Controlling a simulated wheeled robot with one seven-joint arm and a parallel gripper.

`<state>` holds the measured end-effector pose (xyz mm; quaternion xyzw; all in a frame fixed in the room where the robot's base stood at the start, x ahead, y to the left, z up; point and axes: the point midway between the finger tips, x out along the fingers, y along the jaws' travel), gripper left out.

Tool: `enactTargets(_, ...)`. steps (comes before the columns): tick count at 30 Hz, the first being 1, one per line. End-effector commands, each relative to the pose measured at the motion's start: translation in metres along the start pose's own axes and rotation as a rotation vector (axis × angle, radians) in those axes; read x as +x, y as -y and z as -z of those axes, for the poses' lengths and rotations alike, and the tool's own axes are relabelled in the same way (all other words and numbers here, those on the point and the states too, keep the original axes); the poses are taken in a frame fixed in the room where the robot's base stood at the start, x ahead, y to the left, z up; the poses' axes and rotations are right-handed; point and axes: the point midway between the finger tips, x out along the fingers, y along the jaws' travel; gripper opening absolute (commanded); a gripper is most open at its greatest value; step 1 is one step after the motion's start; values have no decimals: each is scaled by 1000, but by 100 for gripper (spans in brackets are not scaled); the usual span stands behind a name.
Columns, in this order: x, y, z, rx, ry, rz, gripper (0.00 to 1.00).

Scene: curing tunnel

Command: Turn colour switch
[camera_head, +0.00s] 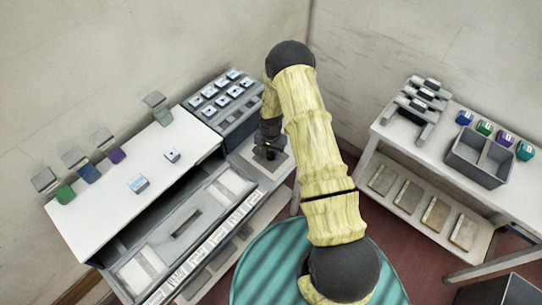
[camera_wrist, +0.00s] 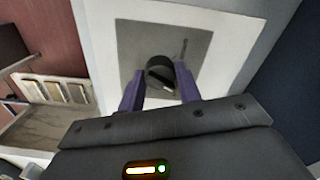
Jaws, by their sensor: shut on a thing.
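The colour switch is a round black knob (camera_wrist: 160,68) on a grey square plate (camera_wrist: 133,40) with a white surround (camera_wrist: 106,30). A pale mark shows on the knob's lower right edge, and a thin dark mark is on the plate at the knob's upper right. My gripper (camera_wrist: 160,76) has its two purple fingers on either side of the knob and is shut on it. In the head view, my gripper (camera_head: 268,150) is down at the grey plate (camera_head: 259,166), right of the white bench, and mostly hides the knob.
A grey rack (camera_head: 236,123) of small pale blocks stands behind the switch. The white bench top (camera_head: 130,165) at left holds coloured pieces and two small blocks. A right-hand table (camera_head: 385,130) holds a divided grey bin (camera_head: 480,158), coloured pots and black-topped fixtures.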

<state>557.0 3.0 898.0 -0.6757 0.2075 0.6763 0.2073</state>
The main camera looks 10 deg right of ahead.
Motion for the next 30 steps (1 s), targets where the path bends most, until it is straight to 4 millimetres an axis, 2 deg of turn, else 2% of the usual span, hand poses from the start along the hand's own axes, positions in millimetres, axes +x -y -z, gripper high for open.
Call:
enactTargets(1, 4, 1, 1, -45, -3, 3, 11)
enactTargets(30, 1, 1, 1, -965, -3, 1, 11)
